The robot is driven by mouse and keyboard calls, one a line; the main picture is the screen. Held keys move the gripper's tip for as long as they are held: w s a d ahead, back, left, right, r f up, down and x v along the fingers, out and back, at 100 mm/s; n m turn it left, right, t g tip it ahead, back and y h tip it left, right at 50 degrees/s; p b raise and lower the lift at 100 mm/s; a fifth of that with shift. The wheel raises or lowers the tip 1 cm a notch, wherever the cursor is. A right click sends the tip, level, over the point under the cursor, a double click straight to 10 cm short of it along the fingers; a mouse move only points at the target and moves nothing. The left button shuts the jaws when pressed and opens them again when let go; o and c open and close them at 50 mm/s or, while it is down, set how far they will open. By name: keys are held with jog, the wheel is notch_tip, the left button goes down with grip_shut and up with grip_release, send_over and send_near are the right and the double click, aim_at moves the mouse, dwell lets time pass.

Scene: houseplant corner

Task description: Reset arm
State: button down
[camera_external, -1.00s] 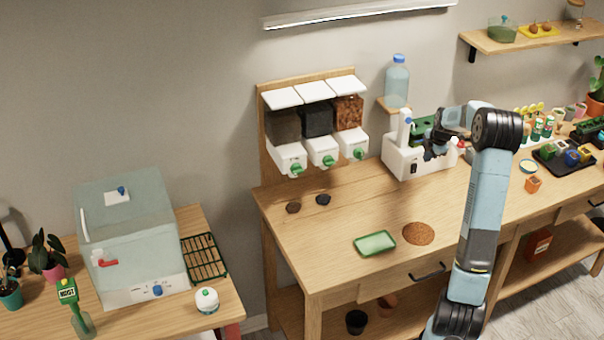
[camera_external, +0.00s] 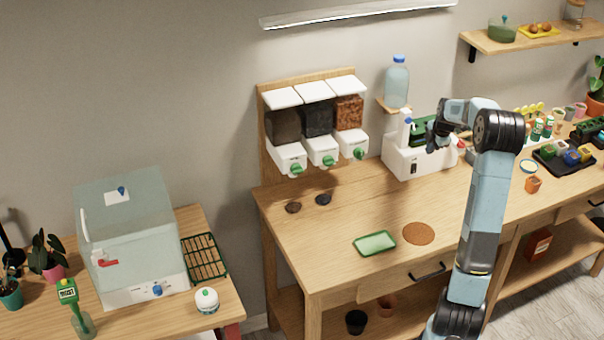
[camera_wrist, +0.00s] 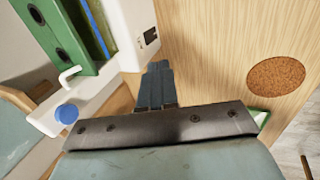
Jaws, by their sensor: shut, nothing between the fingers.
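My gripper (camera_external: 437,141) is in front of the white machine with the green part (camera_external: 403,160), over the back of the workbench. It also shows in the wrist view (camera_wrist: 158,84), where its fingers are together with nothing between them. In the wrist view the white machine (camera_wrist: 128,38) is on the left, with its blue knob and green block close to my gripper. Whether my gripper touches the machine cannot be told.
The workbench (camera_external: 340,215) carries a round cork mat (camera_external: 418,233), a green tray (camera_external: 375,243) and two dark lumps. Three dispensers (camera_external: 322,150) and a water bottle (camera_external: 397,85) stand at the back. Small pots (camera_external: 570,157) fill the right.

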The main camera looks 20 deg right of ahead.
jog(key=s+a+r+m+h, duration=0.1)
jog(key=s+a+r+m, duration=0.4)
jog(key=s+a, duration=0.4)
jog(key=s+a+r+m, duration=0.3)
jog(key=s+a+r, duration=0.45)
jog(key=a, duration=0.35)
jog(key=s+a+f+m, duration=0.1)
jog(key=s+a+m, duration=0.3)
jog(key=s, duration=0.7)
jog(key=s+a+f+m+t+y, duration=0.1)
jog(key=s+a+m, duration=0.3)
jog(key=s, duration=0.6)
jog(key=shift+s+m, duration=0.4)
jog(key=shift+m, duration=0.6)
jog(key=shift+a, duration=0.1)
